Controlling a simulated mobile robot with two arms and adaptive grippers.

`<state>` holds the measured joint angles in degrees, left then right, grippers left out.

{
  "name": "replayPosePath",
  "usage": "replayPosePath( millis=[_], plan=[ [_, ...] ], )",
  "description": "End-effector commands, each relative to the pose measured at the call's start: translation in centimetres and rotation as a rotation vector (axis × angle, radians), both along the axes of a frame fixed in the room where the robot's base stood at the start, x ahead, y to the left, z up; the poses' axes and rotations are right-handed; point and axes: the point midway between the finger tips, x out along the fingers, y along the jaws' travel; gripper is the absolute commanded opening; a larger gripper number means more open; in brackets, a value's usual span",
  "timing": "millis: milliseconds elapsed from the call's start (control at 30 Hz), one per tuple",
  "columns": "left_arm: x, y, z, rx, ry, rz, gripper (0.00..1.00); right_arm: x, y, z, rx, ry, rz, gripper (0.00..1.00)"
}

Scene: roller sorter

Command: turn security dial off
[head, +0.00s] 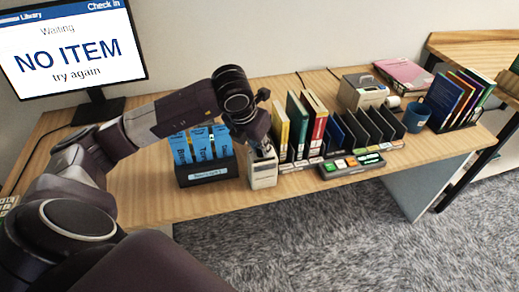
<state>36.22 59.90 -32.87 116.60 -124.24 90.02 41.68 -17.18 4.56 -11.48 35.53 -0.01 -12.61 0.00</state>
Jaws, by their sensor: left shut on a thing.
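A small cream-coloured box (263,174) stands near the front edge of the desk, between a dark holder of blue cards and a row of books. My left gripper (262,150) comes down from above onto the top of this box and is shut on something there. The gripper and wrist cover the top of the box, so the dial itself is hidden and I cannot tell how it is turned. My right gripper is not in view.
The dark holder (207,172) with blue cards stands left of the box. Upright books (297,120) and black dividers stand close on its right, with a low tray (351,166) in front. A monitor (70,47) reads "NO ITEM". The desk's left front is clear.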

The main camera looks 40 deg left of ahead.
Motion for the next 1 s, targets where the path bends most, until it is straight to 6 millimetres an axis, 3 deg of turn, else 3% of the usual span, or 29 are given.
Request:
replayPosePath(
  millis=[600, 633, 767, 1000],
  plan=[
    [0.09, 0.03, 0.15, 0.0, -0.003, 0.048, 0.0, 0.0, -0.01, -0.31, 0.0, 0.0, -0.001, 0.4],
    [0.09, 0.03, 0.14, 0.0, -0.003, 0.047, 0.2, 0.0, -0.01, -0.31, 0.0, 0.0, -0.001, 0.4],
    [0.08, 0.02, 0.12, 0.0, -0.002, 0.047, 0.34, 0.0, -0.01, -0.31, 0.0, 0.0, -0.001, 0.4],
    [0.03, 0.0, 0.05, 0.0, -0.001, 0.045, 0.36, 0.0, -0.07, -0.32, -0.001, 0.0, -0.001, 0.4]
  ],
)
